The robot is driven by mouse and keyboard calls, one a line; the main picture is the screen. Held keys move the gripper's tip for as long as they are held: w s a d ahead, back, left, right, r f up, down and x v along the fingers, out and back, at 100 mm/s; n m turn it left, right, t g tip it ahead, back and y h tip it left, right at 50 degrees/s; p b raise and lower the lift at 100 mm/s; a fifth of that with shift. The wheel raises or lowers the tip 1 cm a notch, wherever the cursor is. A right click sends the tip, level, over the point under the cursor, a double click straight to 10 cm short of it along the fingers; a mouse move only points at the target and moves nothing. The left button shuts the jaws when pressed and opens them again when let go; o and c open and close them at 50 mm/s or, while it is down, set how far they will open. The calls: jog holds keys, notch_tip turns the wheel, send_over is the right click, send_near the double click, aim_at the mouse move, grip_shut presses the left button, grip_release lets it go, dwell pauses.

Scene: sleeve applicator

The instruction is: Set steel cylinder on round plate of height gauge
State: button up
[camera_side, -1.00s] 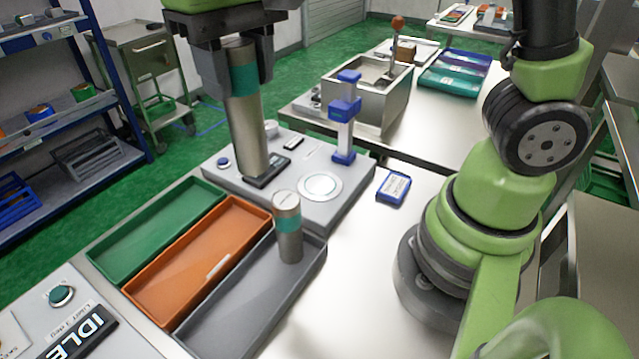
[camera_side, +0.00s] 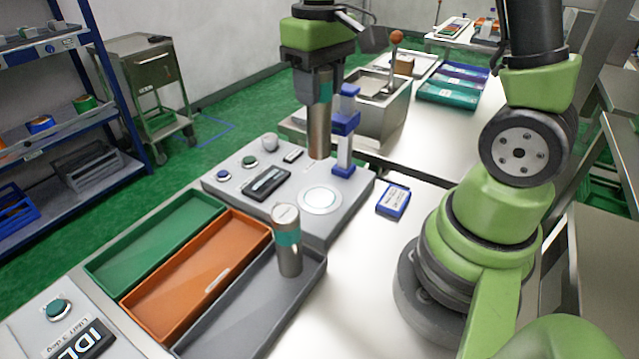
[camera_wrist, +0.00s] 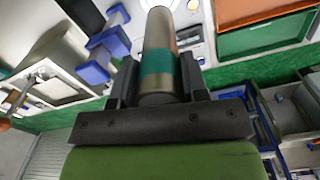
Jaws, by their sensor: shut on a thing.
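My gripper (camera_side: 318,75) is shut on a steel cylinder with a teal band (camera_side: 319,130). The cylinder hangs upright above the rear of the grey gauge base, near the blue column of the height gauge (camera_side: 345,125). In the wrist view the cylinder (camera_wrist: 158,40) sits between my fingers, its far end pointing away from the palm. The round plate (camera_side: 320,200) is bare, with a bright ring, in front of the column. A second steel cylinder with a teal band (camera_side: 287,240) stands upright in the grey tray (camera_side: 240,320).
Green (camera_side: 150,240) and orange (camera_side: 200,265) trays lie left of the grey tray, both without cylinders. The gauge base carries buttons, a knob and a dark display (camera_side: 268,183). A blue box (camera_side: 393,200) lies right of the base. A metal bin (camera_side: 375,100) stands behind.

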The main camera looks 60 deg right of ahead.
aim_at(319, 142)
notch_tip(319, 142, down, 10)
jog(key=shift+r, duration=0.25)
jog(key=shift+f, duration=0.1)
jog(key=o, duration=1.2)
notch_tip(319, 142, up, 12)
jog(key=shift+r, duration=0.1)
jog(key=shift+s+a+r+m+t+y, duration=0.35)
jog(key=shift+s+a+r+t, duration=0.8)
jog(key=shift+s, duration=0.9)
jog(key=shift+s+a+r+m+t+y, duration=0.3)
jog(key=shift+s+a+r+t, duration=0.55)
jog(key=shift+s+a+t, duration=0.85)
jog(key=shift+s+a+r+m+t+y, duration=0.3)
jog(key=shift+s+a+r+t, duration=0.6)
jog(key=shift+s, duration=1.5)
